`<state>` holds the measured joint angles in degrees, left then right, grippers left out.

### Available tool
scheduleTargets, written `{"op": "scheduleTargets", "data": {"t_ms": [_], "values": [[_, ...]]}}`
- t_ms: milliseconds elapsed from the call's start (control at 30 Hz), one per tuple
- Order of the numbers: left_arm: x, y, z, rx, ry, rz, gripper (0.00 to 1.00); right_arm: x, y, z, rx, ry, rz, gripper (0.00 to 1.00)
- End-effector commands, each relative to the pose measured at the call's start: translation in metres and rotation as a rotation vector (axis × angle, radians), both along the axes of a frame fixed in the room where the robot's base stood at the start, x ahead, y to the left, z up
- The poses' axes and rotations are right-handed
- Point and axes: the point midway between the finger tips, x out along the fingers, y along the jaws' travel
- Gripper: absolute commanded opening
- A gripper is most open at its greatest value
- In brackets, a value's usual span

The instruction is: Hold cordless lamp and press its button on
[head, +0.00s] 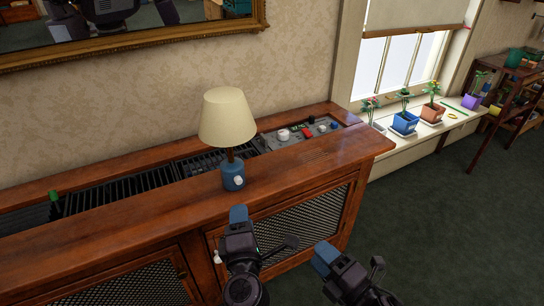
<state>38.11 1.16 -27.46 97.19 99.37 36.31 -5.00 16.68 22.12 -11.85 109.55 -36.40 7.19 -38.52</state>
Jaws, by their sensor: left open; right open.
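The cordless lamp stands upright on the wooden cabinet top, with a cream shade (228,118), a brown stem and a blue base (232,178). A small white button (238,181) shows on the front of the base. My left gripper (238,214) is below and in front of the lamp, apart from it, by the cabinet's front edge. It is open and empty. My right gripper (325,252) is lower and further right, in front of the mesh cabinet door, also open and empty.
The wooden cabinet (325,163) has a slatted recess and a control panel (297,134) behind the lamp. A gilt-framed mirror (130,42) hangs above. Potted plants (405,123) line the windowsill at right. A dark shelf stands at far right. The cabinet top right of the lamp is clear.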

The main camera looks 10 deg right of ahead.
Motion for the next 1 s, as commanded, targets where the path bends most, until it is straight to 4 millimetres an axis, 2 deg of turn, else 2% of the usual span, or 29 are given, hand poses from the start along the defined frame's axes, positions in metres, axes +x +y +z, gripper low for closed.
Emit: {"op": "scheduleTargets", "data": {"t_ms": [33,100,600,800,1000], "values": [[0.0,0.0,0.0,0.0,0.0,0.0,0.43,0.015,0.007,0.008,-0.06,-0.065,0.034,0.45],[0.0,0.0,0.0,0.0,0.0,0.0,0.43,0.031,0.015,0.017,-0.147,-0.15,0.077,0.45],[0.0,0.0,0.0,0.0,0.0,0.0,0.43,0.139,0.064,0.09,-0.77,-0.771,0.33,0.45],[0.0,0.0,0.0,0.0,0.0,0.0,0.43,0.173,0.074,0.117,-0.991,-0.976,0.399,0.45],[0.0,0.0,0.0,0.0,0.0,0.0,0.43,0.192,0.077,0.132,-1.116,-1.086,0.436,0.45]]}}
